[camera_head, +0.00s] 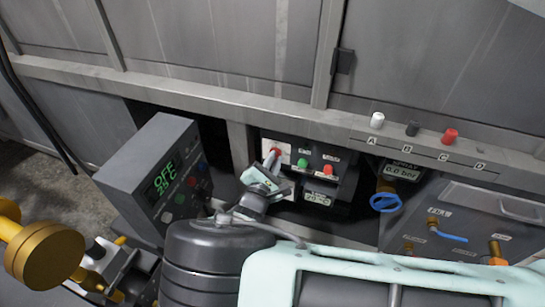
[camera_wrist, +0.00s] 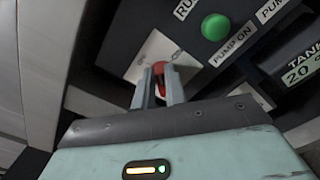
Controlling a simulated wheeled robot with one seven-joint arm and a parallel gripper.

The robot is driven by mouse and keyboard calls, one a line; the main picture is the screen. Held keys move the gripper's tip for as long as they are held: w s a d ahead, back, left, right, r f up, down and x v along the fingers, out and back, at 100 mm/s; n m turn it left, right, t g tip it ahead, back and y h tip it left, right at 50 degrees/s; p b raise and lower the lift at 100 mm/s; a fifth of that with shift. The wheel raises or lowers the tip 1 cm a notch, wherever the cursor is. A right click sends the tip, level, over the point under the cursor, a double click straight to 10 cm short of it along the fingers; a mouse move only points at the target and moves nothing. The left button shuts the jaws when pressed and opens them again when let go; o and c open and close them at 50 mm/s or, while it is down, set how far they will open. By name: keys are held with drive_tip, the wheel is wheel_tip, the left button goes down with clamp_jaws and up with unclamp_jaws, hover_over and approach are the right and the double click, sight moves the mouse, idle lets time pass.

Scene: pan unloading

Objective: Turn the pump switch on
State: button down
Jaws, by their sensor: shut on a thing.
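The pump panel (camera_head: 342,165) is a dark box under the ledge. It carries a red switch (camera_head: 275,151) on a white plate at its left, a green button (camera_head: 303,162) and a red button (camera_head: 328,170). In the wrist view the red switch (camera_wrist: 160,68) sits between my two fingers, and the green button (camera_wrist: 215,27) is up and to the right, beside a "PUMP ON" label (camera_wrist: 230,51). My gripper (camera_head: 271,161) reaches the panel's left side and is shut on the red switch. The fingers partly hide the switch, so its exact setting is unclear.
A grey box (camera_head: 140,165) with a green "OFF" display stands left of my arm. White, black and red knobs (camera_head: 451,136) sit on the ledge at right. A blue valve wheel (camera_head: 386,202) hangs below a "0.0 bar" display (camera_head: 402,171). A tank readout (camera_wrist: 303,72) shows 20 %.

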drive_tip(key=shift+s+d+f+m+p, duration=0.15)
drive_tip(key=shift+m+p, duration=0.45)
drive_tip(key=shift+m, duration=1.05)
drive_tip(key=shift+w+d+f+m+p, duration=0.15)
drive_tip(key=shift+m+p, duration=0.45)
drive_tip(key=shift+m, duration=1)
drive_tip(key=shift+s+f+m+p, duration=0.1)
drive_tip(key=shift+f+m+p, duration=0.35)
drive_tip(key=shift+m, duration=1.2)
drive_tip(key=shift+r, duration=0.15)
drive_tip(key=c, duration=1.4)
unclamp_jaws()
drive_tip(key=shift+c, duration=0.2)
